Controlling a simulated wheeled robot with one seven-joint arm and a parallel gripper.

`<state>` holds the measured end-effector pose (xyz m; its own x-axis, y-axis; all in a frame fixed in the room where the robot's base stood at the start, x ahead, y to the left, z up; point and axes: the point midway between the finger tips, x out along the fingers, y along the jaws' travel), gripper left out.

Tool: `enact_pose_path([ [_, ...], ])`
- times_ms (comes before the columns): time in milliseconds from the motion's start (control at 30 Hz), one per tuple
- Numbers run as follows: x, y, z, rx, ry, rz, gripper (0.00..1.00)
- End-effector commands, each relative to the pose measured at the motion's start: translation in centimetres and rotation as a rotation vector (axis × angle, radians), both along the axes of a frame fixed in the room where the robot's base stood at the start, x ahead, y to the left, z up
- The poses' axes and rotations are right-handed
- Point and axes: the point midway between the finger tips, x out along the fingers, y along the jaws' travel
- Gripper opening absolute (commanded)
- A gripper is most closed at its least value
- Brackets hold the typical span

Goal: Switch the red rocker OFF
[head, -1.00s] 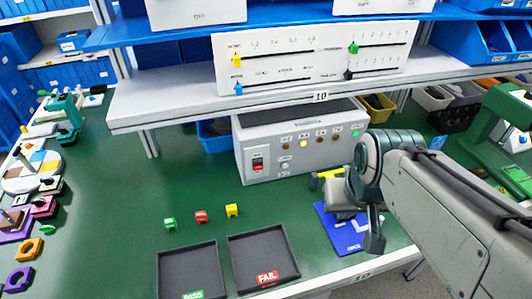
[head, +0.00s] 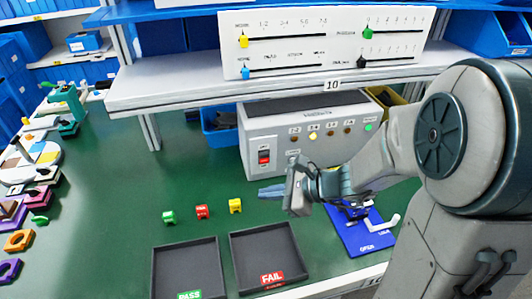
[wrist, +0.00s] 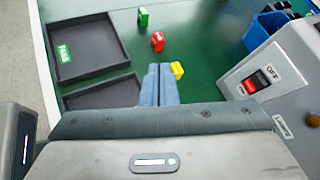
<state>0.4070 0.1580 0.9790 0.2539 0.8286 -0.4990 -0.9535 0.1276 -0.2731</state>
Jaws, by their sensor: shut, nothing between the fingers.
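The red rocker (head: 264,157) is set in a white plate on the front left of a grey control box (head: 258,180). In the wrist view the rocker (wrist: 257,82) shows at the right, with the word OFF above it. My gripper (head: 262,193) is shut and empty, its fingers together and pointing left, below and in front of the rocker. In the wrist view my gripper's fingertips (wrist: 160,68) are apart from the box, to the left of the rocker.
A row of round buttons and lamps (head: 313,135) runs along the box's upper front. Green (head: 168,217), red (head: 202,212) and yellow (head: 235,205) blocks stand on the green table. PASS (head: 187,270) and FAIL (head: 262,255) trays lie in front. A shelf (head: 230,92) overhangs the box.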

Motion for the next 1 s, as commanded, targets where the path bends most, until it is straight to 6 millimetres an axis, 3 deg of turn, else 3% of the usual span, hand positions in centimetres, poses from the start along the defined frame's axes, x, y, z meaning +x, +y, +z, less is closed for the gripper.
enact_pose_path([
  [33,1.4,0.0,-2.0,0.055,0.063,-0.086,0.0],
  [200,5.6,-0.9,-5.4,0.211,0.215,-0.362,0.0],
  [400,8.1,-2.3,-7.8,0.303,0.296,-0.541,0.0],
  [1000,9.4,-2.3,-7.7,0.317,0.307,-0.573,0.0],
])
